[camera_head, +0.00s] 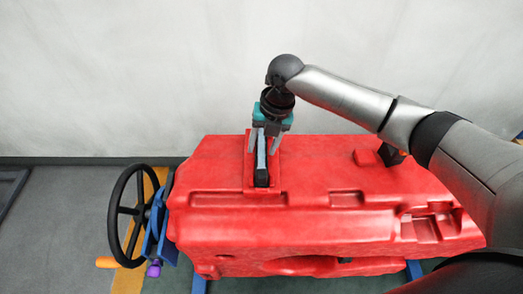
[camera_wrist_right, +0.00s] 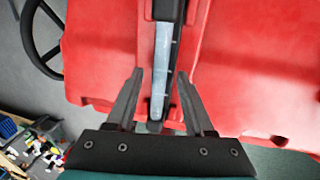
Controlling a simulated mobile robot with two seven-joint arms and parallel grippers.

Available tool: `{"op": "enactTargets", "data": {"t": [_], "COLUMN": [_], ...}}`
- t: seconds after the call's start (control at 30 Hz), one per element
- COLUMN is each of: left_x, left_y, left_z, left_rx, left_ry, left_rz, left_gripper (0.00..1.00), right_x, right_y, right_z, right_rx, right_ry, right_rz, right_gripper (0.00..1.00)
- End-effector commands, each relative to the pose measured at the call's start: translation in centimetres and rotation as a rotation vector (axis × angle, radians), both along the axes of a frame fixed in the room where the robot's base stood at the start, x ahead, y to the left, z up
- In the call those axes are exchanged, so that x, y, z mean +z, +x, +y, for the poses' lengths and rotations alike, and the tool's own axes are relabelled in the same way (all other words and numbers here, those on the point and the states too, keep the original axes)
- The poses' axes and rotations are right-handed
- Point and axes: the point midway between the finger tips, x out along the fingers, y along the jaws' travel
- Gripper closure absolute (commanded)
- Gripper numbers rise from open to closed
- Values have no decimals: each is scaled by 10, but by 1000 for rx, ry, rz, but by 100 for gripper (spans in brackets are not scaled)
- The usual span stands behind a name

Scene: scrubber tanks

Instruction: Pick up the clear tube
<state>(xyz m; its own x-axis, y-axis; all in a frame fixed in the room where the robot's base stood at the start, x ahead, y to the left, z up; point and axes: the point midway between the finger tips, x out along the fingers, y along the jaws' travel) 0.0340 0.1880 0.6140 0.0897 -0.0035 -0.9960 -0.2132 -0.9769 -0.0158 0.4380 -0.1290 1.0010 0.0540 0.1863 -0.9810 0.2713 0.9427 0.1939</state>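The clear tube (camera_head: 261,155) lies along a recessed slot on top of the red tank (camera_head: 330,185), with a black end piece towards the front. In the right wrist view the tube (camera_wrist_right: 162,65) is pale and translucent with small marks, and runs up the picture between my fingers. My right gripper (camera_head: 263,148) is over the slot, with one finger on each side of the tube. In the wrist view its fingers (camera_wrist_right: 160,75) are apart, with gaps to the tube on both sides. My left gripper is not in view.
A black handwheel (camera_head: 117,215) with an orange knob stands at the tank's left end, beside a blue bracket (camera_head: 157,230). A pale wall (camera_head: 120,75) is behind the tank. Cluttered shelving (camera_wrist_right: 35,150) shows at the wrist view's lower left.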

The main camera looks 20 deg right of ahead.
Motion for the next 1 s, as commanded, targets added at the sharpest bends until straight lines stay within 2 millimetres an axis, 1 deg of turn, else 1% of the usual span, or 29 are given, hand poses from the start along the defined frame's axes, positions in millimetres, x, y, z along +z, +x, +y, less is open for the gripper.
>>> {"op": "enactTargets", "data": {"t": [0.03, 0.07, 0.43, 1.0], "left_x": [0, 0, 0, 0], "left_y": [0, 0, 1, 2], "left_z": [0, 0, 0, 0], "left_rx": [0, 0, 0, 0], "left_ry": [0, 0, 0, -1], "left_rz": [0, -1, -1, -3], "left_gripper": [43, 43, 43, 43], "right_x": [0, 0, 1, 1], "right_y": [0, 0, 0, 0], "right_z": [0, 0, 0, 0], "right_rx": [0, 0, 0, 0], "right_ry": [0, 0, 0, 0], "right_rz": [0, 0, -1, -1], "right_gripper": [54, 58, 99, 100]}}
